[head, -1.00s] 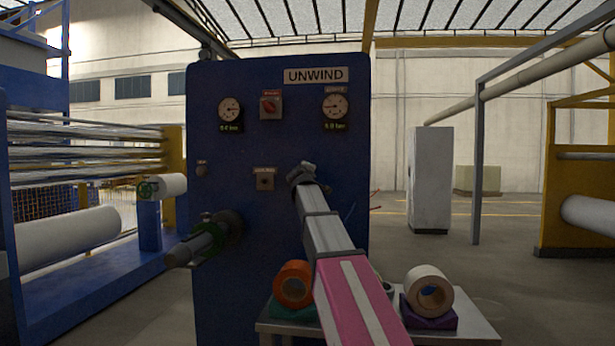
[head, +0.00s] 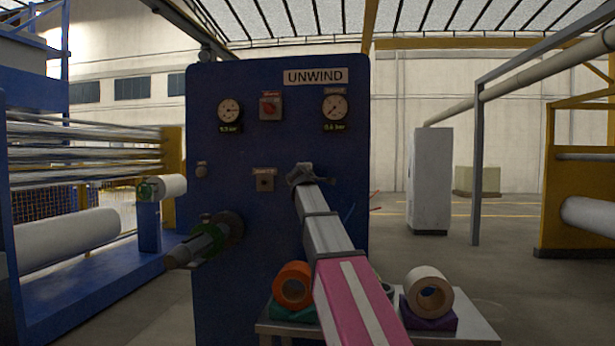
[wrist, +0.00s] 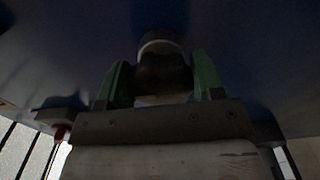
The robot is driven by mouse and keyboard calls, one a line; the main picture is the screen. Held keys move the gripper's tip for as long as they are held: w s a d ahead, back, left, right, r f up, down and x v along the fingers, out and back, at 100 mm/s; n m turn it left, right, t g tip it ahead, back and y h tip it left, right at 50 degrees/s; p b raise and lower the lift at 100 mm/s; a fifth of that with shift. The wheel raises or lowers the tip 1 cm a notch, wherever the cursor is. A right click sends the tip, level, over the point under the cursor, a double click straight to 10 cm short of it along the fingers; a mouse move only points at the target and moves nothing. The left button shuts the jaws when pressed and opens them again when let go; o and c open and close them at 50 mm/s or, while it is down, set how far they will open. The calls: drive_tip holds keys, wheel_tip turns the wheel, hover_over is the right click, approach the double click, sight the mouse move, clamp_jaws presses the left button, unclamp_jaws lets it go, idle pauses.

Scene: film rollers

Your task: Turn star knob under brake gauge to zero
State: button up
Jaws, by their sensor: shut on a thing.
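The brake gauge (head: 335,107) is the right-hand round dial on the blue UNWIND panel (head: 235,150). Its needle points to the lower left, and the green readout below looks like 0.6 bar, though small. The dark star knob (wrist: 162,76) shows in the wrist view, against the panel on a pale round collar. My gripper (wrist: 162,85) has its green fingers on both sides of the knob and is shut on it. In the head view my gripper (head: 302,174) is at the panel, below and left of the gauge, and hides the knob.
A second gauge (head: 229,110) and a red switch (head: 269,106) sit left on the panel. A shaft (head: 203,244) juts out at lower left. A small table (head: 478,322) with an orange roll (head: 293,285) and a white roll (head: 428,291) stands beneath my arm.

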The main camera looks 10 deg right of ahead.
drive_tip(key=o, duration=0.9)
drive_tip(key=shift+s, duration=0.1)
drive_tip(key=shift+v, duration=5.4)
